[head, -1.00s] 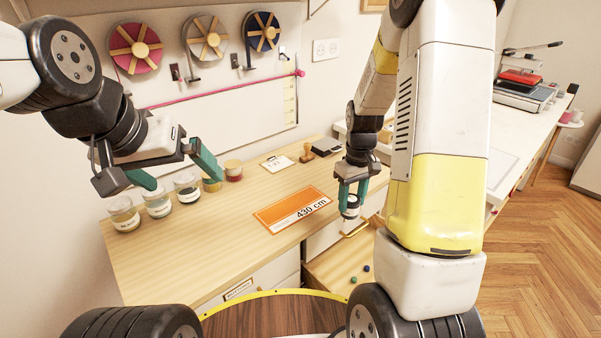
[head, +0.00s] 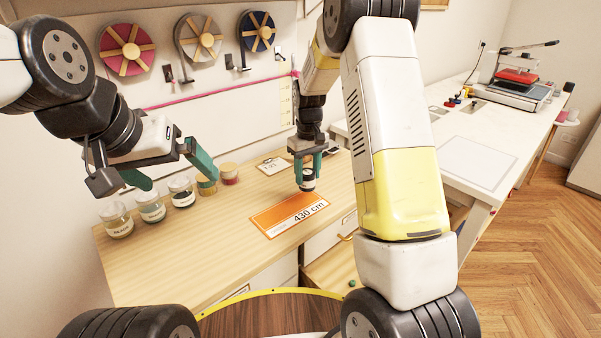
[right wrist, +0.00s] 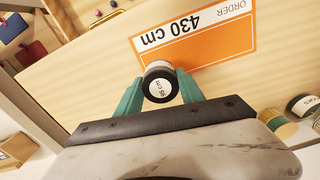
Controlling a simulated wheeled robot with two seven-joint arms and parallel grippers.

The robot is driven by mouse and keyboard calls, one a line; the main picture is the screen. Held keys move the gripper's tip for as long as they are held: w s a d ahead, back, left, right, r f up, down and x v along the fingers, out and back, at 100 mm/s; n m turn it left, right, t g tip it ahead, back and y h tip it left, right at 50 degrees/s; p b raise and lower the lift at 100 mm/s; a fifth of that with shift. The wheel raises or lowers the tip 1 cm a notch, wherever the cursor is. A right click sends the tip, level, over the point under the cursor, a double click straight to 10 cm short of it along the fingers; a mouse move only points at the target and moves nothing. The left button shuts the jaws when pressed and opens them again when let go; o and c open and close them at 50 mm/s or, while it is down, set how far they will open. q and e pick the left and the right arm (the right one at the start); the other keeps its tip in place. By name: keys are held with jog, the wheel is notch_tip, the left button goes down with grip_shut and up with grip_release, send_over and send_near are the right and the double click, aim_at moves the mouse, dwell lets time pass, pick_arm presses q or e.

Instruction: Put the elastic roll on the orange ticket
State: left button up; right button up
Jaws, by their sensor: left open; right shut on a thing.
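The orange ticket (head: 290,214), printed "430 cm", lies flat on the wooden table. My right gripper (head: 308,172) is shut on a small roll with a black rim and white label (head: 307,183). It holds the roll over the ticket's far edge in the head view; the height above the ticket is hard to tell. In the right wrist view the roll (right wrist: 160,83) sits between the green fingers, beside the lower edge of the ticket (right wrist: 207,42). My left gripper (head: 170,168) is open and empty, left of the ticket near the jars.
Several jars (head: 151,206) stand along the table's back left. A white card (head: 272,166) lies behind the ticket. An open drawer (head: 333,268) is at the table's front right. Wall spools (head: 127,49) hang behind. The table left of the ticket is clear.

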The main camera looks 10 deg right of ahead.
aim_at(307, 183)
jog(key=shift+f, duration=1.75)
jog(key=shift+f, duration=0.15)
jog(key=o, duration=1.3)
jog(key=shift+o, duration=0.2)
